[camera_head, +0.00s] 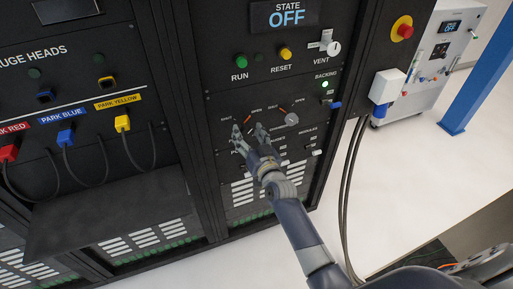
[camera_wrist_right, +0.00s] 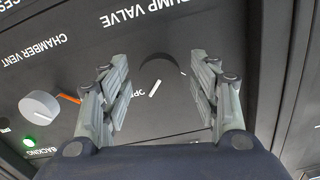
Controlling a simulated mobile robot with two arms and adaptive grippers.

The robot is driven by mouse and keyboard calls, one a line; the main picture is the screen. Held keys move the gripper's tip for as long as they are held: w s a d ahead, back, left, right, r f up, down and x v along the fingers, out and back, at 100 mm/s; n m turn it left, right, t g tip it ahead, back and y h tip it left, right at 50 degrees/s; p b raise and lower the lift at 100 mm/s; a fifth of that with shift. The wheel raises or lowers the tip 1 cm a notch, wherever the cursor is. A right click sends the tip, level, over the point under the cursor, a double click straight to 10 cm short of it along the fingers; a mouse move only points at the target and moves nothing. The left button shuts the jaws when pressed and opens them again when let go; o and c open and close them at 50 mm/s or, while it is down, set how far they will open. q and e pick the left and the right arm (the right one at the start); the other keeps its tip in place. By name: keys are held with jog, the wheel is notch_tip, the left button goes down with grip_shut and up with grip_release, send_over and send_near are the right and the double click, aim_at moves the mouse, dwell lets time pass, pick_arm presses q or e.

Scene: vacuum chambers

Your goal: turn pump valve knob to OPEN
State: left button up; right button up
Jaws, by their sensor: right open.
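The pump valve knob (camera_wrist_right: 160,72) is a dark round shape in the right wrist view, under the upside-down "PUMP VALVE" label (camera_wrist_right: 140,15). A short white mark (camera_wrist_right: 154,88) shows by its lower edge. My right gripper (camera_head: 248,127) is open in front of the panel. In the wrist view its two fingers (camera_wrist_right: 158,90) stand on either side of the knob; I cannot tell whether they touch it. The left finger partly hides the "OPEN" lettering (camera_wrist_right: 123,98). In the head view the gripper covers most of the knob. My left gripper is not in view.
The grey chamber vent knob (camera_head: 291,119) sits close by on the right. Above are the green RUN button (camera_head: 241,60), yellow RESET button (camera_head: 285,53) and vent valve (camera_head: 331,47). A dark shelf (camera_head: 110,210) juts out at left. Cables hang right of the rack.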

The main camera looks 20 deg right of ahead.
jog(key=s, duration=1)
jog(key=shift+s+d, duration=0.2)
jog(key=shift+s, duration=0.05)
